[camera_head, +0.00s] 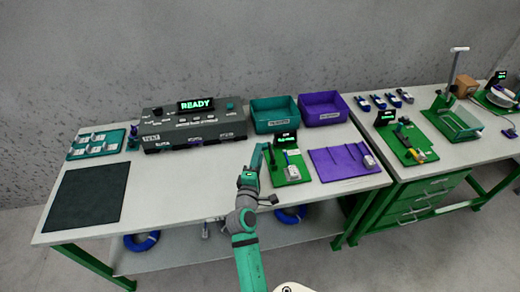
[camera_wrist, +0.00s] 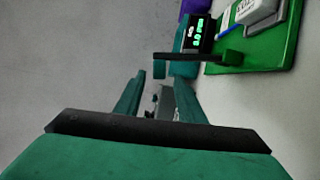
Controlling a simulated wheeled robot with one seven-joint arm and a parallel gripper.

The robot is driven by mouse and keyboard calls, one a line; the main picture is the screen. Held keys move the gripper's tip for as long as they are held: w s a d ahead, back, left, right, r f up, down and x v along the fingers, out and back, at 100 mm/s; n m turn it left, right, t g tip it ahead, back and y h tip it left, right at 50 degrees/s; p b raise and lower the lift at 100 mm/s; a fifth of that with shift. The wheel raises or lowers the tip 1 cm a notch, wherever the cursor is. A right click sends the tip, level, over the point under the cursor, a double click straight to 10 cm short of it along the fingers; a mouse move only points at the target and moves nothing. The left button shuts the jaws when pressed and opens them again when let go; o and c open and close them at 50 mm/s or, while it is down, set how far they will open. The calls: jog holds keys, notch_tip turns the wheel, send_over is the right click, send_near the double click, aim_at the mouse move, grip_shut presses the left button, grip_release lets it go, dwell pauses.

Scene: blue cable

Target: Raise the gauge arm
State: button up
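The green gauge board (camera_head: 298,176) stands on the long table in the head view, with a lit display (camera_head: 286,139) and a small pale block (camera_head: 292,172). In the head view my gripper (camera_head: 262,150) is at the board's left edge.
A grey console (camera_head: 193,126) reading READY stands left of the board. Teal (camera_head: 275,113) and purple (camera_head: 323,108) bins stand behind. A purple mat (camera_head: 340,163) lies to the right. A dark mat (camera_head: 85,197) lies far left. The table front between is clear.

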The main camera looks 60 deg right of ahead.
jog(key=v, duration=0.7)
jog(key=shift+d, duration=0.1)
jog(key=shift+f, duration=0.1)
